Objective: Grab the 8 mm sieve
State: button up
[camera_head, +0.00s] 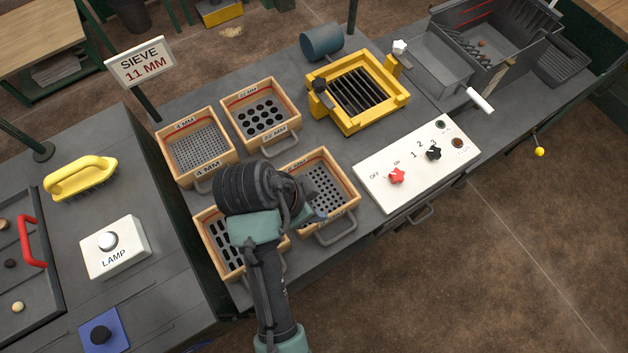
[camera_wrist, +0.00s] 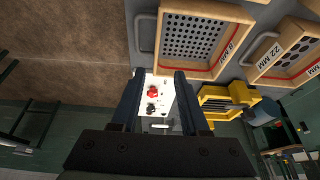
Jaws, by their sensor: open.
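The 8 mm sieve is a wooden-framed tray with a round-hole plate (camera_head: 325,185) and a wire handle (camera_head: 335,228) on its near side. In the wrist view its "8 MM" label is readable, with the sieve (camera_wrist: 197,37) at top and its handle (camera_wrist: 147,33) left of it. My gripper (camera_head: 318,215) is over the sieve's near left part and hides some of it. In the wrist view my gripper (camera_wrist: 158,75) has its two dark fingers apart, with nothing between them. The handle appears beyond the fingertips, not between them.
A 4 mm sieve (camera_head: 198,150), a 22 mm sieve (camera_head: 262,117) and a slotted sieve (camera_head: 228,250) are close by. A yellow sieve holder (camera_head: 398,98) and control panel (camera_head: 416,165) stand right. A sign (camera_head: 141,62) reads "SIEVE 11 MM". A lamp button (camera_head: 108,241) is left.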

aim_at(330, 215)
jog(key=x, duration=0.8)
jog(key=p+x, duration=0.1)
jog(key=x, duration=0.3)
jog(key=shift+s+d+f, duration=0.15)
jog(key=shift+s+f, duration=0.1)
jog(key=shift+f, duration=0.15)
jog(key=shift+f, duration=0.3)
grip_shut()
dwell(1.5)
